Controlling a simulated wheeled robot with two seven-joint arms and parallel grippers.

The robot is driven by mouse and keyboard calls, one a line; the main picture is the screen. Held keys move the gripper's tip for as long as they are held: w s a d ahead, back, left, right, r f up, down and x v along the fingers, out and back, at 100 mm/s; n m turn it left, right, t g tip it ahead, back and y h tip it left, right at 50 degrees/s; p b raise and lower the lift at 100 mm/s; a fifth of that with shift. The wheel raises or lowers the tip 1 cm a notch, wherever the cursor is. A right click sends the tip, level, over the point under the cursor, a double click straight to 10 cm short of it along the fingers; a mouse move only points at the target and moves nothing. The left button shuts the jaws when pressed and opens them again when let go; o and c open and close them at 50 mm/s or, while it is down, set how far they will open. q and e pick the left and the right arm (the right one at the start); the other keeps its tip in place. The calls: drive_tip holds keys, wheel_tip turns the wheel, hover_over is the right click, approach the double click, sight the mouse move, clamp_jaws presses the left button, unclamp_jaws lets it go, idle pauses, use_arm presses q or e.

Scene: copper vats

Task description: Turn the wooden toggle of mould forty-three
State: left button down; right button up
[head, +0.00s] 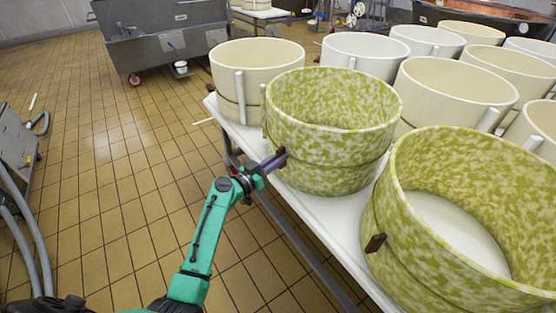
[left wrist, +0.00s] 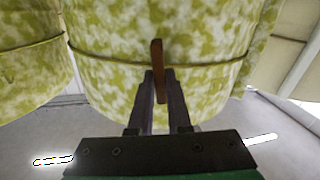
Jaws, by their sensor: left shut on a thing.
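A green-and-cream mottled mould (head: 330,115) stands at the near left edge of the white table. Its brown wooden toggle (left wrist: 157,62) shows upright in the left wrist view, on the cord around the mould's side. My left gripper (head: 276,161) reaches that side of the mould in the head view. In the left wrist view its fingers (left wrist: 160,84) are shut on the toggle's lower part. No number is readable on the mould, so I cannot tell whether it is forty-three. My right gripper is not in view.
A second mottled mould (head: 465,225) with its own wooden toggle (head: 375,243) stands nearer on the white table (head: 345,222). Several plain cream moulds (head: 255,62) stand behind. The tiled floor (head: 110,190) left of the table is mostly open. A grey metal unit (head: 165,40) stands at the back.

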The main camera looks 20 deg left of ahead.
use_arm(q)
drive_tip(key=n+b, duration=0.1)
drive_tip(key=n, duration=0.2)
drive_tip(key=shift+a+f, duration=0.1)
drive_tip(key=shift+f, duration=0.05)
drive_tip(key=shift+w+n, duration=0.1)
drive_tip(key=shift+n, duration=1)
drive_tip(key=n, duration=0.2)
drive_tip(key=shift+a+n, duration=0.1)
drive_tip(key=shift+n, duration=0.3)
drive_tip(key=n, duration=0.2)
drive_tip(key=shift+n, duration=0.3)
drive_tip(key=n, duration=0.5)
drive_tip(key=shift+a+f+n+p, duration=0.1)
drive_tip(key=shift+f+n+p, duration=0.2)
drive_tip(key=shift+n+p, duration=0.1)
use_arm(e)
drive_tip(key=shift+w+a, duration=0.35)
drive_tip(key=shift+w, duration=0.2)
